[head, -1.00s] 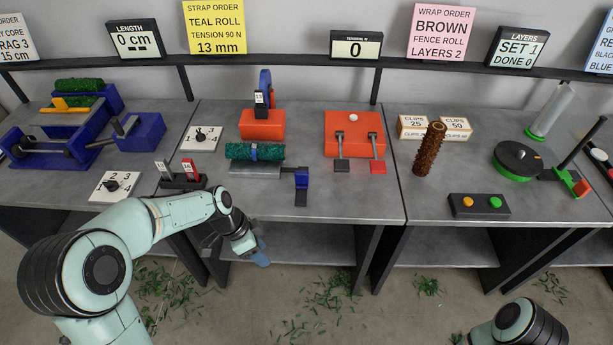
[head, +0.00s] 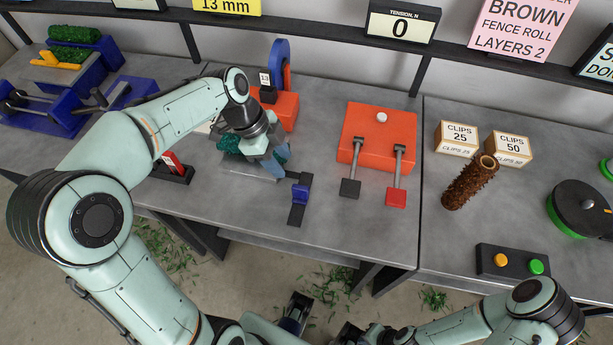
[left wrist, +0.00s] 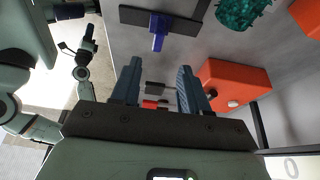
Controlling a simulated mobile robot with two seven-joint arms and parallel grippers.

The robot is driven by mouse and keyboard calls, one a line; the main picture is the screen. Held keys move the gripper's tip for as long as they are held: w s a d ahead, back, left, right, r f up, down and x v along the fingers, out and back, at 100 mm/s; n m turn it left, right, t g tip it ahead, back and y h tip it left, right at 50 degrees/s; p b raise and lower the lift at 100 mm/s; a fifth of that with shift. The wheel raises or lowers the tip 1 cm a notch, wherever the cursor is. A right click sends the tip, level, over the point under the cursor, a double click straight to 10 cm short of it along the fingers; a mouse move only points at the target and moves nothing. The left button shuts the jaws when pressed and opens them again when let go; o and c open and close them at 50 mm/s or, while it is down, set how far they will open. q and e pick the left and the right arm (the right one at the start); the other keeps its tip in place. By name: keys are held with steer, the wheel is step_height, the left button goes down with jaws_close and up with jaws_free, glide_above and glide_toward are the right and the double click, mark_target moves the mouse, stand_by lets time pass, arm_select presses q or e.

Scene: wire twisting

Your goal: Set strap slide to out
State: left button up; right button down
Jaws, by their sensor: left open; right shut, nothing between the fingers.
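A blue slide-like piece on a dark base (head: 299,200) stands at the front of the middle table, beside a grey plate (head: 238,166); I take it for the strap slide. It also shows in the left wrist view (left wrist: 158,32). Its exact setting cannot be read. My left gripper (head: 277,160) is open and empty above the plate, just behind and left of the blue piece, apart from it. Its fingers (left wrist: 157,75) spread in the left wrist view. The teal roll (head: 229,143) is partly hidden by my left wrist. My right gripper (left wrist: 88,35) is shut and empty, low in front of the tables.
An orange box (head: 378,135) with grey and red levers stands right of the blue piece. Behind my left gripper is an orange block (head: 288,108) with a blue arch. A red-and-black holder (head: 172,169) stands left. Bare table lies between the blue piece and the levers.

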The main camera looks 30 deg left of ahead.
mark_target(298, 187)
arm_select(q)
steer(key=b+x, duration=0.1)
steer(key=x, duration=1.1)
steer(key=shift+s+d+f, duration=0.1)
steer(key=shift+d+f, duration=0.05)
steer(key=shift+f, duration=0.2)
jaws_close()
